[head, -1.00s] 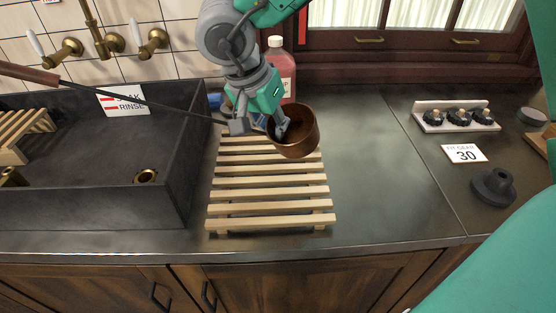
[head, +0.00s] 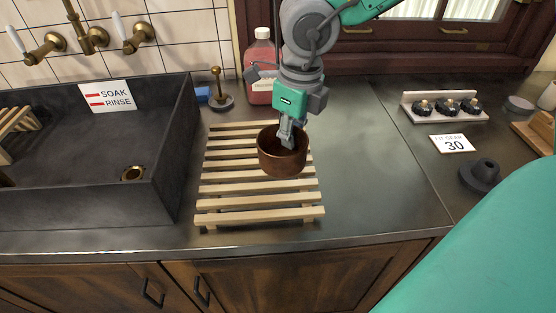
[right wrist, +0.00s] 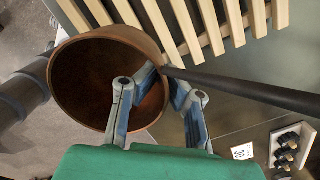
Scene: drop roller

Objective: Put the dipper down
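The dipper (head: 283,162) is a brown copper-coloured cup with a long dark handle. In the head view its cup is upright over the right part of the wooden slatted rack (head: 262,213); I cannot tell whether it touches the slats. My right gripper (head: 288,143) comes down from above, with its fingertips at the cup's rim. In the right wrist view the gripper (right wrist: 163,75) is shut on the dipper where the handle (right wrist: 245,90) meets the cup (right wrist: 85,75). My left gripper is not in view.
A dark sink (head: 90,208) lies left of the rack. A bottle of red liquid (head: 260,85) and a brass-knobbed stopper (head: 218,98) stand behind it. A knob panel (head: 445,108), a "30" card (head: 452,144) and a black round piece (head: 481,176) are right. Bare counter (head: 365,170) lies between.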

